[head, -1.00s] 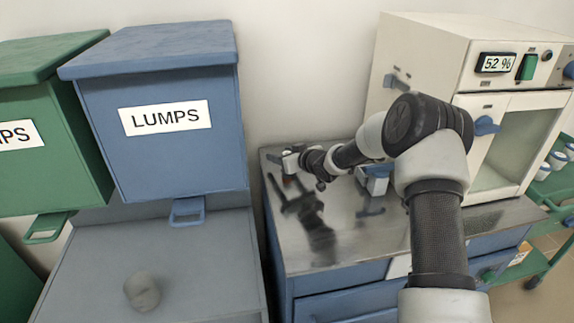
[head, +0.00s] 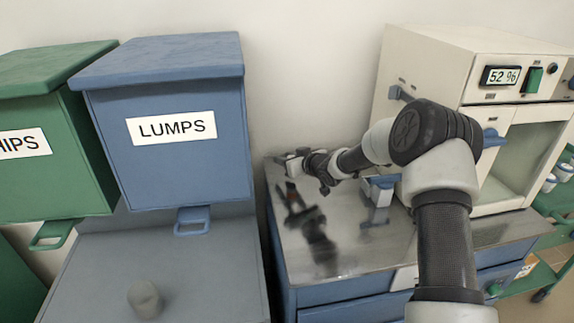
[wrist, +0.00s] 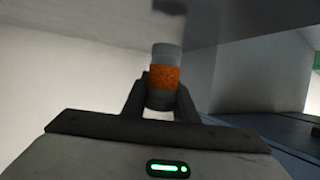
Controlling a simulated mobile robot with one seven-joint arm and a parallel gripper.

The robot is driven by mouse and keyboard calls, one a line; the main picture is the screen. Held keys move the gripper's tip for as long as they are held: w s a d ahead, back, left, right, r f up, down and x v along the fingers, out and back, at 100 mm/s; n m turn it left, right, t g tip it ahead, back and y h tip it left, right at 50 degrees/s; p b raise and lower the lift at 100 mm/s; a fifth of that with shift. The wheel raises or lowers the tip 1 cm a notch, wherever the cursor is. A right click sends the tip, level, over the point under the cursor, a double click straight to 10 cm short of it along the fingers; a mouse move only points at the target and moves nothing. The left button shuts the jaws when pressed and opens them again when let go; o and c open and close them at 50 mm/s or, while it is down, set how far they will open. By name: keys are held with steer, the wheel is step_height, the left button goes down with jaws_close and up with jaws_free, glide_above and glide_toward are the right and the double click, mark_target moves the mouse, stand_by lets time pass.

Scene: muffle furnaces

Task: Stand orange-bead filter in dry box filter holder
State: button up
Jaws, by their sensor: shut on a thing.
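The orange-bead filter (wrist: 164,78) shows in the wrist view as a short grey cylinder with an orange bead band. My gripper (wrist: 161,98) is shut on it, one dark finger on each side, and it points away from the camera. In the head view my gripper (head: 284,159) is small, held over the back left of the steel cabinet top (head: 350,245) near the wall. The filter cannot be made out there. A cream box (head: 428,75) with a 52 % display and an open front chamber stands at the right. I cannot identify the filter holder.
A blue bin marked LUMPS (head: 165,150) and a green bin (head: 40,160) stand at the left. A grey lump (head: 145,298) lies on the surface below the blue bin. A green rack (head: 555,200) is far right.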

steer(key=shift+m, duration=0.3)
steer(key=r, duration=0.3)
steer(key=s+r+p, duration=0.1)
steer(key=r, duration=0.2)
steer(key=s+d+r+p, duration=0.1)
steer(key=r, duration=0.3)
steer(key=shift+s, duration=0.2)
steer(key=s+d+r+m+t+h+p, duration=0.1)
steer(key=s+d+r+m+h, duration=0.25)
steer(key=s+d, duration=0.45)
steer(key=s+d+r+m+t+h, duration=0.1)
steer(key=s+d+r+m+h, duration=0.25)
steer(key=s+d, duration=0.45)
step_height(320, 180, up, 14)
steer(key=p, duration=1.5)
steer(key=shift+a+n, duration=0.3)
steer(key=shift+n, duration=0.1)
steer(key=shift+w+f, duration=0.1)
